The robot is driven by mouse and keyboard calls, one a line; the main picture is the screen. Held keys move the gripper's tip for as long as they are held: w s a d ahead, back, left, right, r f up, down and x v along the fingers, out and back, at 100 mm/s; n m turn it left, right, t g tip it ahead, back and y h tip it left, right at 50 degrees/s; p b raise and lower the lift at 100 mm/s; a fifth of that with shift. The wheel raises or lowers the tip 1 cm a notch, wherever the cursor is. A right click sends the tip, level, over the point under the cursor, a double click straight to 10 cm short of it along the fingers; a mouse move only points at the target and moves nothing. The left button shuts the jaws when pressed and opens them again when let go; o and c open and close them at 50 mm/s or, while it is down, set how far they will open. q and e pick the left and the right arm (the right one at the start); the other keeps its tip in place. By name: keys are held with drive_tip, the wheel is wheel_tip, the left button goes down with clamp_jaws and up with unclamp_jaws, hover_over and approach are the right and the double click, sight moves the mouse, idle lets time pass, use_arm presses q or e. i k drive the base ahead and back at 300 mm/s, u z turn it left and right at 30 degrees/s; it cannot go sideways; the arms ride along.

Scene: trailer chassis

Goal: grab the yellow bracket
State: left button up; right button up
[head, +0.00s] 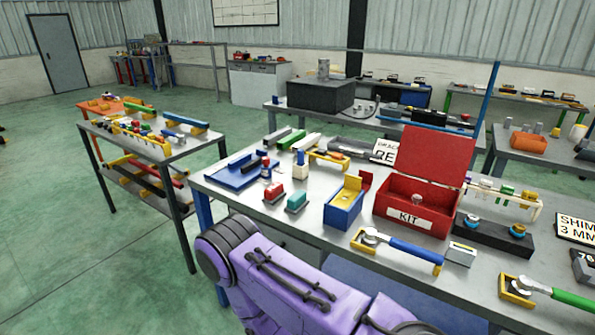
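I cannot tell for certain which piece is the yellow bracket. In the head view, a yellow piece (330,157) lies on the main grey table near its back edge, left of a white sign whose lettering is partly hidden. Another long yellow piece (140,131) stands on the top of the grey cart at left, among small parts. A blue box (344,209) with a raised yellow lid (352,186) stands nearer the front of the main table. Neither gripper shows. A purple arm link of mine fills the bottom middle, in front of the table.
An open red KIT box (410,207) stands right of the blue box. A blue-handled tool (405,250) lies at the front edge, with a green-handled tool (560,294) further right. A blue tray (237,172) lies at the left end. Open green floor (60,240) separates cart and walls.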

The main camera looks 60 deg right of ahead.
sight(352, 184)
drive_tip(key=i, duration=1.7)
drive_tip(key=z, duration=3.95)
